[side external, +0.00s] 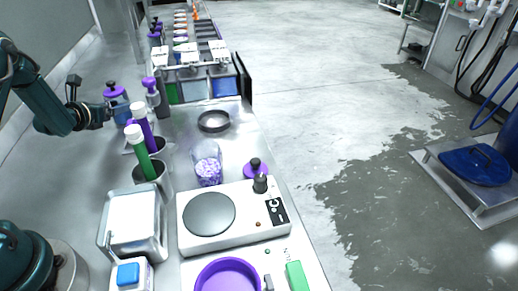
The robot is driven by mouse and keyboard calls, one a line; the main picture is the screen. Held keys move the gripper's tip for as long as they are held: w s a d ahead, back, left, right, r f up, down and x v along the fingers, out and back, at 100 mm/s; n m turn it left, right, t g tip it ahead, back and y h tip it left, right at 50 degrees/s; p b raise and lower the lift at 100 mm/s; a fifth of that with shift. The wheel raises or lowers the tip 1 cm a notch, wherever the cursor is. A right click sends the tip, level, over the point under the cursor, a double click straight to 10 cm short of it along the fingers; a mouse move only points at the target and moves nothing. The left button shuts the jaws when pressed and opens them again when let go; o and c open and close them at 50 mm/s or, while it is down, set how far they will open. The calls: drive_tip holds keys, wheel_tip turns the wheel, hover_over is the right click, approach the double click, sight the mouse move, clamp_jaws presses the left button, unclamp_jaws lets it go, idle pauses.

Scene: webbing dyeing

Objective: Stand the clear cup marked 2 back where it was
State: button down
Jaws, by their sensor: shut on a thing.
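My gripper (106,113) is at the upper left, reaching in from the left side. It is shut on a clear, bluish cup (120,113) with a purple lid and dark knob. The cup looks upright; I cannot tell whether its base touches the counter. No mark 2 is legible on it. A second clear cup (207,166), open and holding purple pellets, stands on the counter farther right. No number is readable on it either.
A loose purple lid (256,168) lies by the white hotplate (226,220). Purple and green bottles (142,152) stand close below my gripper. A dark shallow dish (214,121), metal tray (134,222) and purple bowl (228,276) occupy the counter. Bare counter lies around the dish.

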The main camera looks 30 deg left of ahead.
drive_tip(key=shift+f, duration=0.1)
drive_tip(key=shift+f, duration=0.15)
unclamp_jaws()
drive_tip(key=shift+r, duration=0.2)
drive_tip(key=shift+s+r, duration=0.1)
drive_tip(key=shift+s, duration=0.1)
drive_tip(key=v, duration=1.1)
drive_tip(key=shift+s+d+r, duration=0.15)
drive_tip(key=shift+s+d, duration=0.05)
drive_tip(key=shift+s, duration=0.05)
